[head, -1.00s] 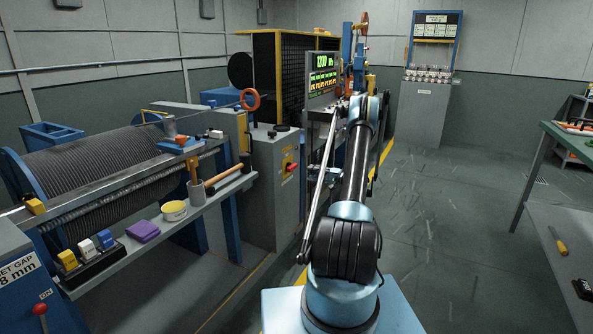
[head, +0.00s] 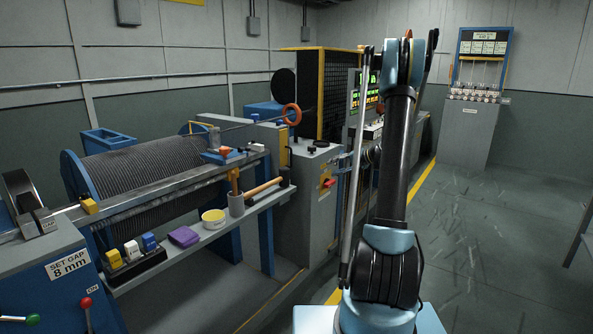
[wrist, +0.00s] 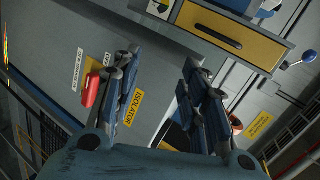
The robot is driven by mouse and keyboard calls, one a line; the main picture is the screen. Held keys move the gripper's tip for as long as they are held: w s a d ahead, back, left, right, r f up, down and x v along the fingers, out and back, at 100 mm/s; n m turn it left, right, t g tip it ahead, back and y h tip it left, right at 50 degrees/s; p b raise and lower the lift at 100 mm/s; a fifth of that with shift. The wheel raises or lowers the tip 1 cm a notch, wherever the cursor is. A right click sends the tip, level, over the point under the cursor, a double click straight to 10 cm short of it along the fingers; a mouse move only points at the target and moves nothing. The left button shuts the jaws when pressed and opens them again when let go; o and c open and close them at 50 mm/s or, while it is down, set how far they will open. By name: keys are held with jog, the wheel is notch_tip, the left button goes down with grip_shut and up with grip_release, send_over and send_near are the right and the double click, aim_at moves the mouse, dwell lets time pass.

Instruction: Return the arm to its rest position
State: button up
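My blue and black arm (head: 396,170) stands nearly upright in the right half of the head view, over my light-blue base. Its far end is hidden behind or merged with the links there, so I cannot make out the gripper in that view. In the wrist view my gripper (wrist: 160,62) has its two dark fingers well apart, with nothing between them. Beyond the fingers is a grey panel with a yellow ISOLATOR label (wrist: 128,107) and a red handle (wrist: 92,90), seen tilted.
The winch drum (head: 150,165) and a shelf (head: 205,237) with a mallet, tub and purple cloth lie left. The grey isolator cabinet (head: 300,215) and lit display (head: 365,92) stand close beside my arm. Open floor (head: 480,250) lies to the right.

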jog(key=s+a+r+n+g+h, duration=0.1)
jog(key=s+a+r+h, duration=0.1)
jog(key=s, duration=0.8)
jog(key=s+a+r+n+g+h, duration=0.1)
jog(key=s+a+r, duration=0.1)
jog(key=s, duration=0.7)
jog(key=s+a+r+n+g+h, duration=0.1)
jog(key=s+a+r+h, duration=0.15)
jog(key=s, duration=0.75)
jog(key=s+d+f+h, duration=0.1)
jog(key=s+d+f, duration=0.1)
jog(key=s, duration=0.6)
jog(key=s+d+f+n+h, duration=0.1)
jog(key=s+f, duration=0.3)
jog(key=s, duration=0.4)
jog(key=s+d+f+g+h, duration=0.1)
jog(key=s+d+f+h, duration=0.2)
jog(key=s, duration=0.6)
jog(key=shift+d+f+n, duration=0.2)
jog(key=shift+d+n, duration=0.2)
jog(key=shift+d, duration=0.2)
jog(key=shift+h, duration=0.25)
jog(key=shift+c, duration=0.8)
